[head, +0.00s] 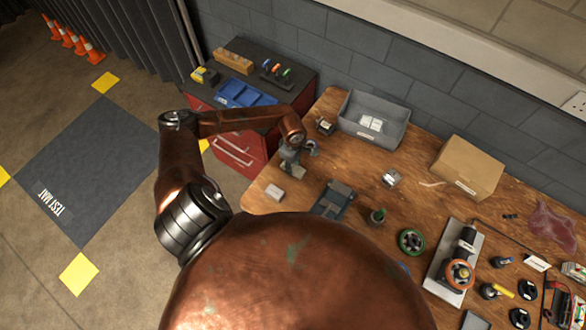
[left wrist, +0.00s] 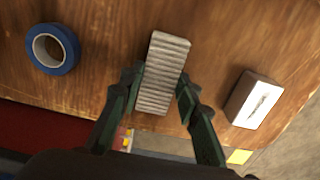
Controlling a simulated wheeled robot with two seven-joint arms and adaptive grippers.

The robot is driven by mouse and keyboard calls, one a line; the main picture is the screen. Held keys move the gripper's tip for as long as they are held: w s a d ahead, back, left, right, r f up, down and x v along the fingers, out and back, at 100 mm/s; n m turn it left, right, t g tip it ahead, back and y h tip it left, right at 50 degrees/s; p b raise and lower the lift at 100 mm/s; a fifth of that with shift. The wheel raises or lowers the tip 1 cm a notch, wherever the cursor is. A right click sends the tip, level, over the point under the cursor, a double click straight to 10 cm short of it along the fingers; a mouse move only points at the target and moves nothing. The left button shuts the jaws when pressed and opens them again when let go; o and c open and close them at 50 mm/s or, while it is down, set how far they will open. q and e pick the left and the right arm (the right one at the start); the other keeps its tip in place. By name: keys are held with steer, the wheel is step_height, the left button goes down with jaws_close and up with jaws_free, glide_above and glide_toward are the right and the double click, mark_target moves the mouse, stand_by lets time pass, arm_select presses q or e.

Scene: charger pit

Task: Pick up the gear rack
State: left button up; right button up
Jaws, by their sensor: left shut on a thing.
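The gear rack (left wrist: 160,72) is a grey bar with ridges across it, seen in the left wrist view between my two green fingers. My left gripper (left wrist: 159,84) is shut on it, with a finger against each long side. In the head view my left gripper (head: 290,163) is over the left end of the wooden workbench (head: 345,190). I cannot make out the rack there, and I cannot tell whether it touches the wood. My right gripper is not in view.
A blue tape roll (left wrist: 53,48) and a small white-topped box (left wrist: 255,100) lie on either side of the rack. A grey bin (head: 375,118) and a cardboard box (head: 467,168) stand at the back. A red tool cabinet (head: 235,150) adjoins the bench's left end.

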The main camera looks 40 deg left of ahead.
arm_select(q)
steer(key=c, duration=0.6)
steer(key=shift+o, duration=0.2)
steer(key=shift+r, duration=0.1)
steer(key=shift+r, duration=0.55)
steer(key=s+d+r, duration=0.2)
steer(key=d+r, duration=0.4)
steer(key=s+d+r+b, duration=0.1)
steer(key=s+d+r, duration=0.2)
steer(key=d+r, duration=0.2)
steer(key=shift+s+d+r, duration=0.3)
steer(key=shift+d+r, duration=0.05)
steer(key=shift+d, duration=0.55)
